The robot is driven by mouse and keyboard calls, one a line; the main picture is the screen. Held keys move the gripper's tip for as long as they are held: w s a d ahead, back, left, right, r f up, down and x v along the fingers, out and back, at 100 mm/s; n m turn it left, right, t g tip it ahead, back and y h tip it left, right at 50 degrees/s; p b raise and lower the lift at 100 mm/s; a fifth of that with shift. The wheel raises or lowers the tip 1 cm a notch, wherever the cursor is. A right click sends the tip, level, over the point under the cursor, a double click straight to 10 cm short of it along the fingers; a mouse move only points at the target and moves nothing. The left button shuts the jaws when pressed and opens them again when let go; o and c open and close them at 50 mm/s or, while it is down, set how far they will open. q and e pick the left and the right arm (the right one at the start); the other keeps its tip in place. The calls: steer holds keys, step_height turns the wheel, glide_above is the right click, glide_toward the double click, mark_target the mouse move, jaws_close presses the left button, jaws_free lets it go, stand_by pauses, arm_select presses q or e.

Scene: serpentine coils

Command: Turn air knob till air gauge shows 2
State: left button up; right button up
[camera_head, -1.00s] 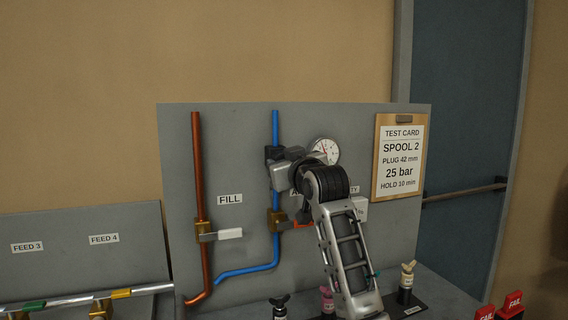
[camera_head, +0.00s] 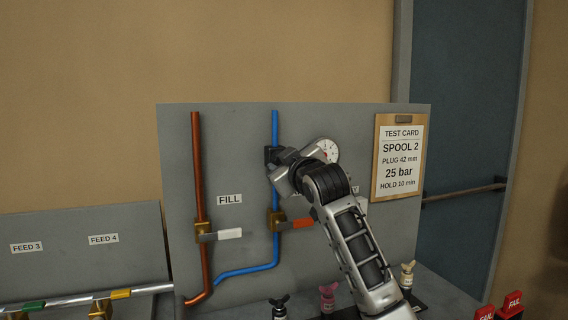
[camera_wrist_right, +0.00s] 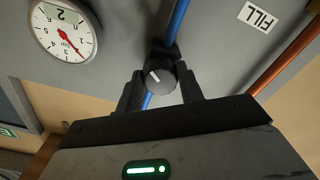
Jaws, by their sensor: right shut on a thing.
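The air knob (camera_wrist_right: 158,77) is a round black knob with a white mark, on the blue pipe in the right wrist view. My right gripper (camera_wrist_right: 159,88) is shut on it, one dark finger on each side. In the head view my right gripper (camera_head: 278,166) hides most of the knob. The air gauge (camera_wrist_right: 65,32) is a white round dial, seen upside down in the wrist view.
The blue pipe (camera_head: 275,130) and a copper pipe (camera_head: 197,150) run up the grey panel (camera_head: 235,125). A white-handled valve (camera_head: 230,234) stands under the FILL label. A test card (camera_head: 402,160) hangs at the right. My arm covers the panel's lower middle.

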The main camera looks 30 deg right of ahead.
steer(key=o, duration=1)
arm_select(q)
steer(key=b, duration=0.1)
steer(key=f+b, duration=0.1)
steer(key=b, duration=0.1)
steer(key=shift+w+d+f, duration=0.15)
steer(key=shift+d+f, duration=0.1)
steer(key=shift+d, duration=0.1)
arm_select(e)
steer(key=v, duration=1.6)
steer(key=shift+d, duration=0.1)
